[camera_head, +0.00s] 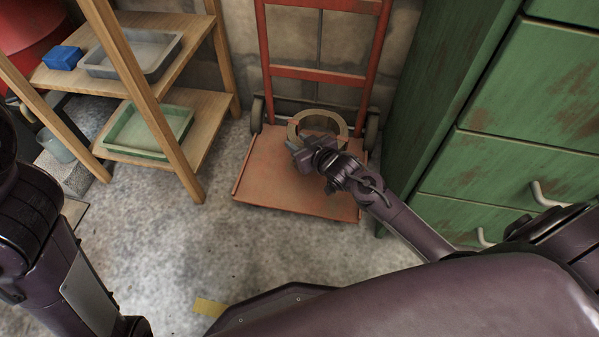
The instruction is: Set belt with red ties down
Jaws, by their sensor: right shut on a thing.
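A tan ring-shaped belt (341,124) is at the back of the red hand truck's base plate (272,172), close to its upright frame. My right gripper (300,150) reaches over the plate from the lower right and is shut on the near side of the belt. The gripper hides that part of the belt. I cannot tell whether the belt touches the plate. My left arm shows at the left edge, but its gripper is out of view.
A green drawer cabinet (500,125) stands close on the right. A wooden shelf (215,105) on the left holds a grey tray (128,62), a blue box (62,57) and a green tray (148,130). The concrete floor (190,245) in front is mostly clear.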

